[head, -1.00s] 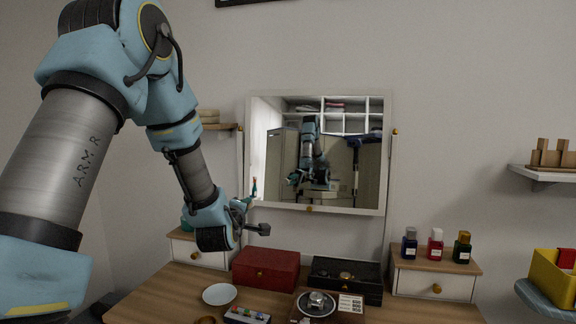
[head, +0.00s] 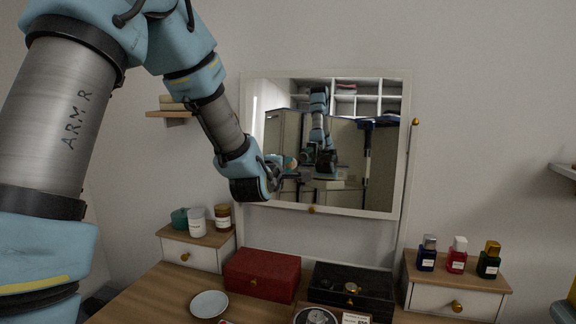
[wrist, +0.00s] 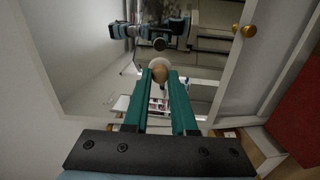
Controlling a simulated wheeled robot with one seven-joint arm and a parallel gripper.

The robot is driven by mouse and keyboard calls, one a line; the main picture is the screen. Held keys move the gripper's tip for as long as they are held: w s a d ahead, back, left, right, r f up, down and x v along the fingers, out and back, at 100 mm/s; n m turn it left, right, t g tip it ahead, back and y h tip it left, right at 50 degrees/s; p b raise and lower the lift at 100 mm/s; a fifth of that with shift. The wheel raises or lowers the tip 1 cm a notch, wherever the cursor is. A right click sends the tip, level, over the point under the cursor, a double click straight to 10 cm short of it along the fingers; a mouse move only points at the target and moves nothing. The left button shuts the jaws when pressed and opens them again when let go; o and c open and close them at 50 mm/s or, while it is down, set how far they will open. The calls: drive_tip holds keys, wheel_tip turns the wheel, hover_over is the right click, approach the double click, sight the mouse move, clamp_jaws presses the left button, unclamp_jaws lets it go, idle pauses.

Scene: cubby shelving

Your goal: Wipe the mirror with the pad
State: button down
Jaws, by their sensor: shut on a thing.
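The mirror (head: 352,135) is a tilted rectangle in a white frame above the dressing table. It also fills the upper part of the wrist view (wrist: 90,55), where it carries reflections of my arm. My gripper (head: 285,172) is in front of the mirror's lower left part. In the wrist view its green fingers (wrist: 163,85) are shut on a small round tan-and-white piece (wrist: 160,72), which looks like the pad's knob. The pad's wiping face is hidden, and I cannot tell whether it touches the glass.
A red box (head: 262,274) and a black case (head: 350,291) stand below the mirror, with a white dish (head: 209,304) in front. Small bottles (head: 457,256) stand on the right drawer unit, jars (head: 197,222) on the left one. A brass knob (head: 415,121) sits beside the mirror's right edge.

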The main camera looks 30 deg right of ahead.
drive_tip(key=shift+p+x, duration=0.65)
drive_tip(key=shift+x, duration=2)
drive_tip(key=shift+b+x, duration=0.35)
drive_tip(key=shift+x, duration=0.55)
drive_tip(key=shift+s+d, duration=0.1)
